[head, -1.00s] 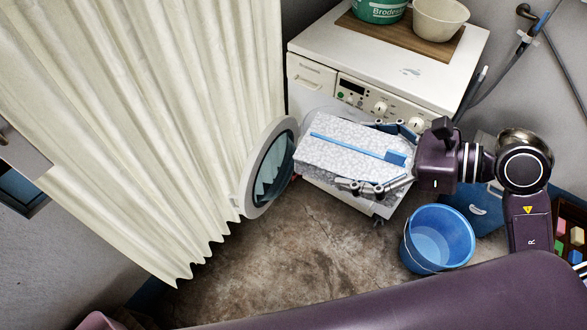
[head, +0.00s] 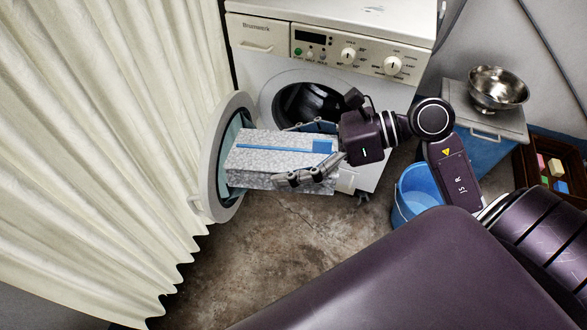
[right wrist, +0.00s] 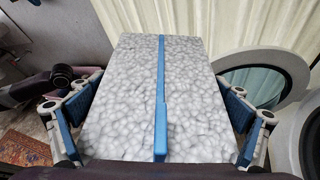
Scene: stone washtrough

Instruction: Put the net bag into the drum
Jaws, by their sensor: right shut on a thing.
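The net bag (head: 265,160) is a grey-white mottled block with a blue zip strip along its top. My right gripper (head: 305,155) is shut on it, with fingers along both sides. The bag also fills the middle of the right wrist view (right wrist: 150,75). The drum (head: 312,103) is the dark round opening in the front of the white washing machine (head: 330,75), behind the bag and my gripper, partly hidden by them. The machine's round door (head: 214,180) stands open at the left. The bag's left end overlaps the door in the picture; I cannot tell whether they touch. My left gripper is not in view.
A pale curtain (head: 90,150) hangs at the left, close to the door. A blue bucket (head: 415,190) stands on the floor at the right. A metal bowl (head: 497,88) sits on a blue box with a grey lid. Bare floor (head: 290,240) lies in front.

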